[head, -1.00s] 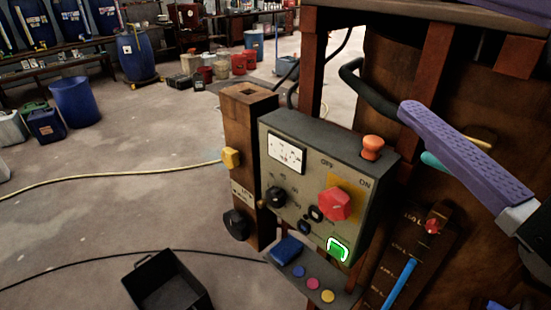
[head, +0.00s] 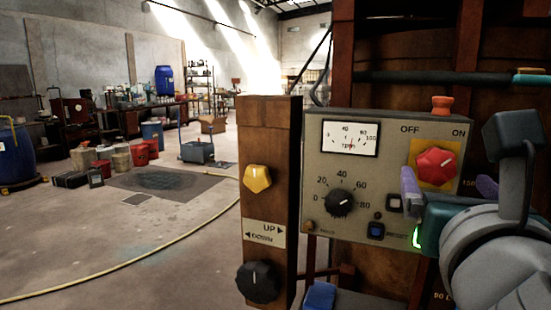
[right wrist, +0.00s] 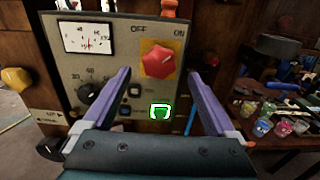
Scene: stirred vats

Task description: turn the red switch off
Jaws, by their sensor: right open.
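The red switch (head: 436,164) is a knob on a yellow plate on the grey control panel (head: 390,212), below the words OFF and ON. Its pointer seems turned toward ON, but the mark is small. It also shows in the right wrist view (right wrist: 158,61). My right gripper (head: 448,190) is open and empty in front of the panel, its purple fingers below and either side of the switch. In the right wrist view the fingers (right wrist: 160,78) point at the panel, with the switch between and beyond them, apparently untouched. My left gripper is not in view.
The panel also has a dial gauge (head: 349,138), a black knob (head: 341,203), a blue button (head: 376,231) and a lit green part (right wrist: 160,111). An orange-red knob (head: 441,104) stands on top. A wooden post (head: 270,155) stands left; open floor lies beyond.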

